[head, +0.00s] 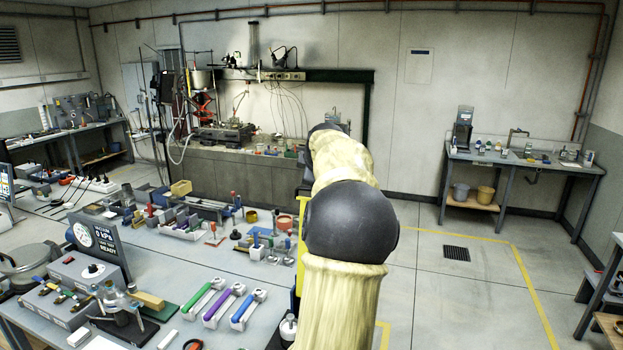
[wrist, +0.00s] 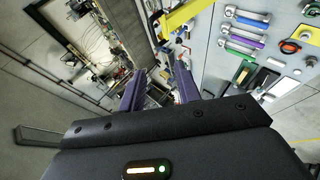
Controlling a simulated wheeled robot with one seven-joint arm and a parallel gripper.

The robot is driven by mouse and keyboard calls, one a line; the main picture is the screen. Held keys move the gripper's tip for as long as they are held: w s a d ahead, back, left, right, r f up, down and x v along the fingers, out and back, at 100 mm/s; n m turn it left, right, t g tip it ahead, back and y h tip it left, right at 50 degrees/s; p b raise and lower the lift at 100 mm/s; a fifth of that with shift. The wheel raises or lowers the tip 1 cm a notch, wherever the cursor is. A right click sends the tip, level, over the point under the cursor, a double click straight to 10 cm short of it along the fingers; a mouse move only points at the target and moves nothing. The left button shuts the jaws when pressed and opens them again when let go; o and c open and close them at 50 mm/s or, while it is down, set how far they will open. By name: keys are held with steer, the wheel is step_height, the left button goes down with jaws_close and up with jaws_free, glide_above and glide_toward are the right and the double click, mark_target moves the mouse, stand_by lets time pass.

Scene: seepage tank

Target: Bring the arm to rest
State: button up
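My arm (head: 345,225) reaches forward and up in the middle of the head view, with pale yellow links and dark joints. Its far end hides my gripper there. In the wrist view my gripper (wrist: 158,92) shows two purple-grey fingers standing apart. No object shows between them; only the distant room and bench are seen past the fingertips. The gripper is clear of the bench.
A long workbench (head: 150,258) covered with tools and coloured-handled instruments lies left of my arm. A tank (head: 230,165) stands at the back wall. A sink table (head: 520,162) is at the right. The floor (head: 465,295) right of my arm is mostly clear.

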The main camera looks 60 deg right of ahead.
stand_by(0.5)
steer(key=w+a+f+y+b, duration=0.1)
steer(key=w+a+f, duration=0.4)
steer(key=a, duration=0.3)
steer(key=w+a+f+y, duration=0.2)
steer(key=w+a+f, duration=0.25)
steer(key=a, duration=0.35)
steer(key=w+a+f+m+g+y+b, duration=0.1)
steer(key=a+f, duration=0.3)
steer(key=a, duration=0.4)
steer(key=w+a+f+m+y, duration=0.1)
steer(key=a+f, duration=0.3)
steer(key=a, duration=0.4)
steer(key=s+a+f+m+g, duration=0.1)
steer(key=s+a+f, duration=0.3)
steer(key=a, duration=0.4)
steer(key=s+a+f+g+y+b, duration=0.1)
steer(key=s+a+f, duration=0.4)
steer(key=a, duration=0.3)
steer(key=s+a+f+m+g+y, duration=0.1)
steer(key=s+a+f, duration=0.3)
steer(key=s+a, duration=0.3)
steer(key=shift+a+f+m+b, duration=0.15)
steer(key=shift+a+m+b, duration=0.15)
steer(key=shift+a+b, duration=0.1)
